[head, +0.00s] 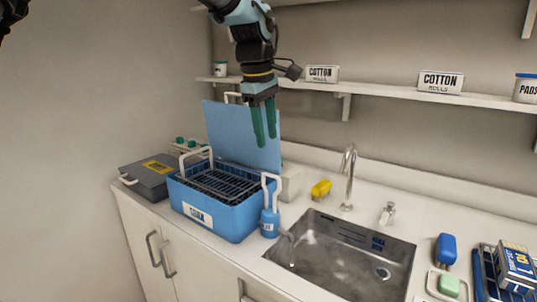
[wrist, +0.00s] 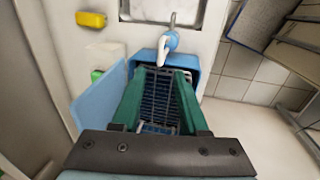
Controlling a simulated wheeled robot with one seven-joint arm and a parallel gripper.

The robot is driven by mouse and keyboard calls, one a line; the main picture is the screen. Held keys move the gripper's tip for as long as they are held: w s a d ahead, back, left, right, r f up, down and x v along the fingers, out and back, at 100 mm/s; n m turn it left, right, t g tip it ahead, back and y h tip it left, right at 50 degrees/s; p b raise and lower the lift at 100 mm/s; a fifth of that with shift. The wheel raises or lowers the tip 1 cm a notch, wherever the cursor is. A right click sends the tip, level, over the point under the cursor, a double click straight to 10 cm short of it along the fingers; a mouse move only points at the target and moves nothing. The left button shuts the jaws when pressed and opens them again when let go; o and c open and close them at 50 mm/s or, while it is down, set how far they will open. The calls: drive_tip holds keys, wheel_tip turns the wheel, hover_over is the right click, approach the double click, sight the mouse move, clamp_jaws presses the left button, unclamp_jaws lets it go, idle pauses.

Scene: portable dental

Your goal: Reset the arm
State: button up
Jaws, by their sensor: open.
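My gripper (head: 264,124) hangs with its green fingers pointing down, in front of the raised blue lid (head: 230,130) in the head view. Its fingers are apart with nothing between them. In the wrist view my gripper (wrist: 156,98) is above a blue box (head: 234,220) with a dark wire rack (head: 222,184) inside. The rack also shows between the fingers in the wrist view (wrist: 158,92). White handles stand up at the box's ends. A blue bottle (head: 269,223) with a white top is at the box's right front corner.
A steel sink (head: 335,262) with a tap (head: 349,178) lies right of the box. A grey case (head: 148,182) is on the left. A yellow item (head: 321,189) lies behind the sink. A wall shelf (head: 400,92) with cotton boxes is behind my arm.

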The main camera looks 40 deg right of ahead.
drive_tip(key=shift+a+r, duration=0.15)
drive_tip(key=shift+r, duration=0.6)
drive_tip(key=w+a+f+m, duration=0.1)
drive_tip(key=w+a+f, duration=0.25)
drive_tip(key=a, duration=0.45)
drive_tip(key=w+a+f+y, duration=0.1)
drive_tip(key=w+a+f, duration=0.25)
drive_tip(key=a, duration=0.35)
drive_tip(key=w+a+f+m, duration=0.1)
drive_tip(key=w+a+f, duration=0.2)
drive_tip(key=w+a, duration=0.35)
drive_tip(key=s+a+f, duration=0.2)
drive_tip(key=a, duration=0.6)
drive_tip(key=s+a+f+m, duration=0.1)
drive_tip(key=s+a+f, duration=0.2)
drive_tip(key=a, duration=0.5)
drive_tip(key=s+a+f+m+t+y, duration=0.1)
drive_tip(key=s+a+f, duration=0.2)
drive_tip(key=a, duration=0.6)
drive_tip(key=shift+s+f, duration=0.25)
